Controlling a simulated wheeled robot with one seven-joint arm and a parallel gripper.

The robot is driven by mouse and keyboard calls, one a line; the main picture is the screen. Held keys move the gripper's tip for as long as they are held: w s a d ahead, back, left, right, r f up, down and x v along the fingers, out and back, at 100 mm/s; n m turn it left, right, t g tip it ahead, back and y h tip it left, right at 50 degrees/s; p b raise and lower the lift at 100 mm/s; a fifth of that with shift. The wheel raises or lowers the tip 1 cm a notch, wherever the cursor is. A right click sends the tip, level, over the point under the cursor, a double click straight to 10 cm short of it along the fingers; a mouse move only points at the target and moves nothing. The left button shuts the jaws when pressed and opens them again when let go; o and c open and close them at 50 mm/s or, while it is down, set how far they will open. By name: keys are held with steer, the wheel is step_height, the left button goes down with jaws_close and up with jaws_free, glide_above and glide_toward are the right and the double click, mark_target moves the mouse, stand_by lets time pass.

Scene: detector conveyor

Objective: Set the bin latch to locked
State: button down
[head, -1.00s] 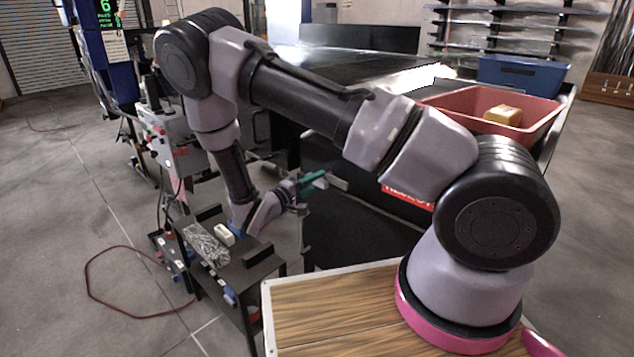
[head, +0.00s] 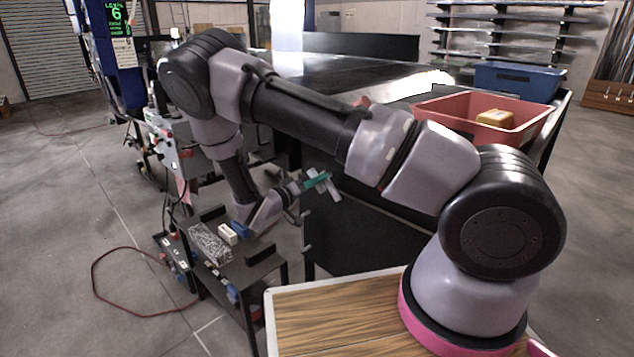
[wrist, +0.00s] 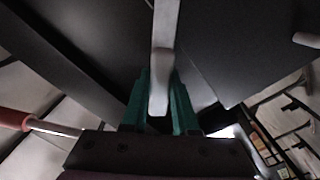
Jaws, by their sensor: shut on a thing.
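The bin latch is a light grey lever (head: 334,190) on the dark front of the conveyor stand. In the wrist view the lever (wrist: 165,40) runs down from the top edge, and its rounded end sits between my green fingers. My gripper (head: 316,181) is shut on this lever, with green fingertips on either side of it. In the head view the lever slopes steeply down to the right from the fingers. Its pivot and any lock marking cannot be made out.
A red bin (head: 446,110) with a yellowish box (head: 495,119) stands on the conveyor's right end, a blue bin (head: 518,82) behind it. A small black table (head: 262,268) below my forearm holds a speckled block (head: 209,243) and a white block (head: 228,233). A red cable lies on the floor.

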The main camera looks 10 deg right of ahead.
steer(key=m, duration=0.4)
steer(key=shift+m, duration=0.3)
steer(key=m, duration=0.4)
steer(key=shift+m, duration=0.3)
steer(key=c, duration=0.7)
jaws_free()
steer(key=v, duration=1.1)
